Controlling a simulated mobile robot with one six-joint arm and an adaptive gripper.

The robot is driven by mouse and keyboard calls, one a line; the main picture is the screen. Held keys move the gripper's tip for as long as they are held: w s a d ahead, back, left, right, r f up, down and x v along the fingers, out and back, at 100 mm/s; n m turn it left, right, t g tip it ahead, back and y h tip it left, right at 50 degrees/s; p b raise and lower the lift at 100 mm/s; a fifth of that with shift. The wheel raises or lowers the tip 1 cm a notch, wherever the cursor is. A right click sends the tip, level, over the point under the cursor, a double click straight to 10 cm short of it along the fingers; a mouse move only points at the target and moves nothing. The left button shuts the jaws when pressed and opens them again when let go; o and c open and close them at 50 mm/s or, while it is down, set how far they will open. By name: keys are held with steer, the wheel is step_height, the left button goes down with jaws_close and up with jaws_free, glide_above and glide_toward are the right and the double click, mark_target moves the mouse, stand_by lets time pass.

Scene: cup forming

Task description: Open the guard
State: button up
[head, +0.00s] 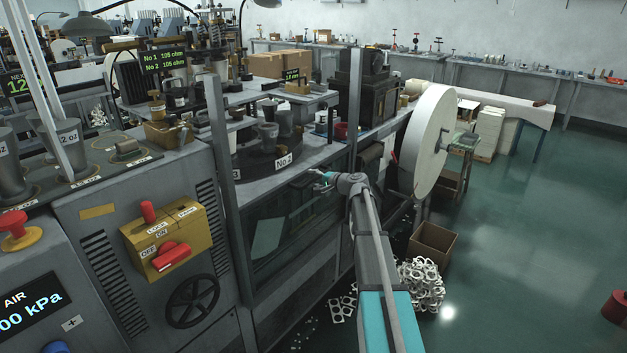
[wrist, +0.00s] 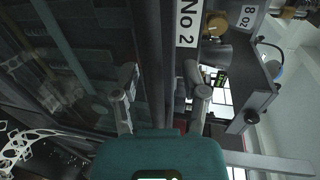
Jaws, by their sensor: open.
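The guard (head: 285,240) looks like a dark, see-through framed panel. It sits low between two grey upright posts, below the round table marked No 2 (head: 283,161). In the wrist view the panel (wrist: 70,60) fills the left side, seen turned on its side. My gripper (head: 322,182) is at the panel's upper right, near its top edge. In the wrist view my gripper (wrist: 161,80) has its two fingers apart, with a dark bar (wrist: 167,50) showing between them. I cannot tell whether the fingers touch the bar. Nothing is held.
A yellow switch box (head: 190,215) with a red lever and a black handwheel (head: 192,301) are on the machine's left front. A large white roll (head: 424,145) stands to the right. A cardboard box (head: 432,246) and white scrap (head: 421,285) lie on the floor.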

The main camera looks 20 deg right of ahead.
step_height(320, 180, up, 30)
steer(key=p, duration=2.9)
steer(key=shift+f, duration=0.2)
steer(key=p+v, duration=0.3)
steer(key=v, duration=1.3)
stand_by(1.7)
steer(key=shift+w, duration=0.1)
